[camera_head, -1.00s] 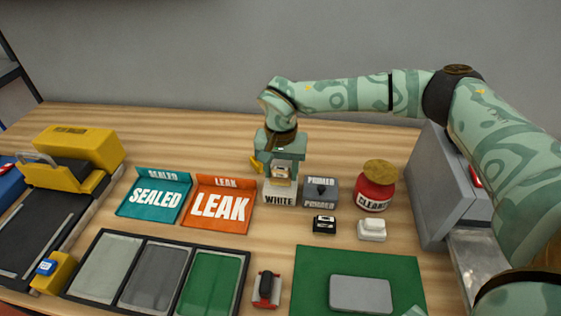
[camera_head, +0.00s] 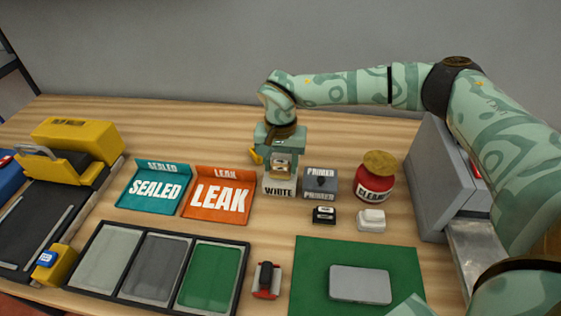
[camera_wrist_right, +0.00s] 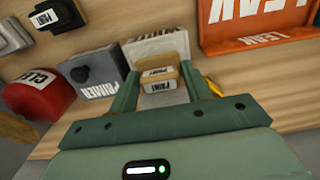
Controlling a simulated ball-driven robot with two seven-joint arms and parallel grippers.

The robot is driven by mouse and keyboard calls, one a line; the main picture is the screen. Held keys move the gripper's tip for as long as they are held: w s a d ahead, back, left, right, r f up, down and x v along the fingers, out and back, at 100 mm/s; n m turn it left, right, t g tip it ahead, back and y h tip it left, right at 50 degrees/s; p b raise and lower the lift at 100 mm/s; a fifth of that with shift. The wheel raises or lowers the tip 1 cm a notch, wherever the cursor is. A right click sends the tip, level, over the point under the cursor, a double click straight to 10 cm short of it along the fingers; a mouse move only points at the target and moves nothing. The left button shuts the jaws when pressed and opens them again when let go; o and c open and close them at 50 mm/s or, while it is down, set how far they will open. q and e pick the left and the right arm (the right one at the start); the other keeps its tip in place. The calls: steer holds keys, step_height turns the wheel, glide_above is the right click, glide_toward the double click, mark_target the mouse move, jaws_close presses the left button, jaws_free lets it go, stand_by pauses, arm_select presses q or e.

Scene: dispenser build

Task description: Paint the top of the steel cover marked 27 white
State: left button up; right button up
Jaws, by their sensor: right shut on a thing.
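A grey steel cover (camera_head: 360,285) lies flat on a green mat (camera_head: 315,262) at the front right; no number is readable on it. The box marked WHITE (camera_head: 279,188) stands at mid-table. My right gripper (camera_head: 281,163) is above this box, pointing down, and is shut on a small tan block labelled PAINT. The block (camera_wrist_right: 158,78) shows between the fingers in the right wrist view, right by the WHITE box (camera_wrist_right: 157,46); I cannot tell whether they touch. My left gripper is not in view.
A grey PRIMER box (camera_head: 320,184) stands right beside the WHITE box, then a red jar (camera_head: 374,190). A black block (camera_head: 324,214) and a white block (camera_head: 371,220) lie in front. SEALED (camera_head: 154,193) and LEAK (camera_head: 219,200) trays are left. A grey machine stands right.

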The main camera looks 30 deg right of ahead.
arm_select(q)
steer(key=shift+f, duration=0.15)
arm_select(e)
steer(key=shift+f, duration=0.45)
stand_by(0.5)
steer(key=o, duration=1.6)
steer(key=shift+c, duration=0.2)
steer(key=shift+r, duration=0.15)
steer(key=shift+r+p, duration=2.95)
steer(key=shift+r, duration=0.75)
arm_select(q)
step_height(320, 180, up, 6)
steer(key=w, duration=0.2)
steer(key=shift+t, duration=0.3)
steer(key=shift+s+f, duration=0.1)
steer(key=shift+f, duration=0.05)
arm_select(e)
steer(key=shift+f, duration=0.1)
